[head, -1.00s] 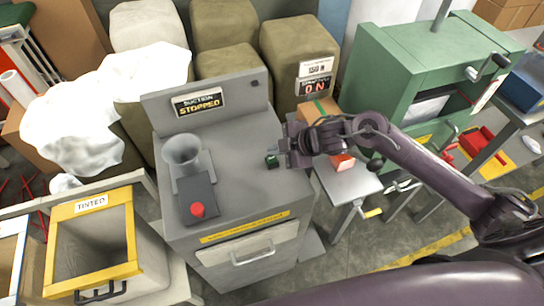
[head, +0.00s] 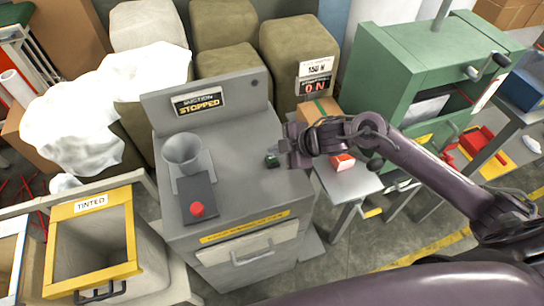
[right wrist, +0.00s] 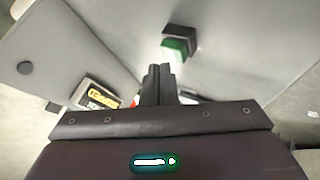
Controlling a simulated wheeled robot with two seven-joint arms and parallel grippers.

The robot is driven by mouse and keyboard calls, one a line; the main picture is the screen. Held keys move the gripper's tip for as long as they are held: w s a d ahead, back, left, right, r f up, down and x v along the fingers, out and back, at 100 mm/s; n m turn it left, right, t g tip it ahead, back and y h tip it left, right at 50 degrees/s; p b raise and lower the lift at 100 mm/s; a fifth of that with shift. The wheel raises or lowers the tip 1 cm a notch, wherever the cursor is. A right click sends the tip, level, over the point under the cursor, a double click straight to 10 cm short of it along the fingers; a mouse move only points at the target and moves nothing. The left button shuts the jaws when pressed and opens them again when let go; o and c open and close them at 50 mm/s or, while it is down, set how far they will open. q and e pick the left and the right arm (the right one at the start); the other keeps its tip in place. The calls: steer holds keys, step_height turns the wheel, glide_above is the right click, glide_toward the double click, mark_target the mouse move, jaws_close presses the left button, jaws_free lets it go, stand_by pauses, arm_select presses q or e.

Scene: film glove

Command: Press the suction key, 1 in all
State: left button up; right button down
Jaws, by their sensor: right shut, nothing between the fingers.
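The grey suction machine (head: 235,135) stands in the middle of the head view, and its display (head: 198,103) reads "SUCTION STOPPED". A small dark green key (head: 272,161) is at the right edge of its top. The green key also shows in the right wrist view (right wrist: 176,47), just beyond the fingertips, beside a dark block. My right gripper (head: 282,154) is at the machine's right edge, close to the green key. Its fingers (right wrist: 158,72) are together and empty. Whether they touch the key cannot be told. My left gripper is not in view.
A metal funnel (head: 184,155) and a red button (head: 197,209) on a dark plate are on the machine's top. A yellow-rimmed "TINTED" bin (head: 133,235) stands at left. A small table (head: 350,186) with boxes and a green cabinet (head: 425,50) stand at right.

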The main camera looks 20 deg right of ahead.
mark_target(276, 159)
steer(key=shift+f+b, duration=0.35)
steer(key=shift+f, duration=0.4)
stand_by(0.6)
steer(key=shift+r, duration=0.1)
steer(key=shift+r+p, duration=0.85)
steer(key=shift+p, duration=0.15)
step_height(276, 159, up, 5)
steer(key=p, duration=0.5)
steer(key=shift+r, duration=0.1)
steer(key=shift+a, duration=0.1)
stand_by(0.4)
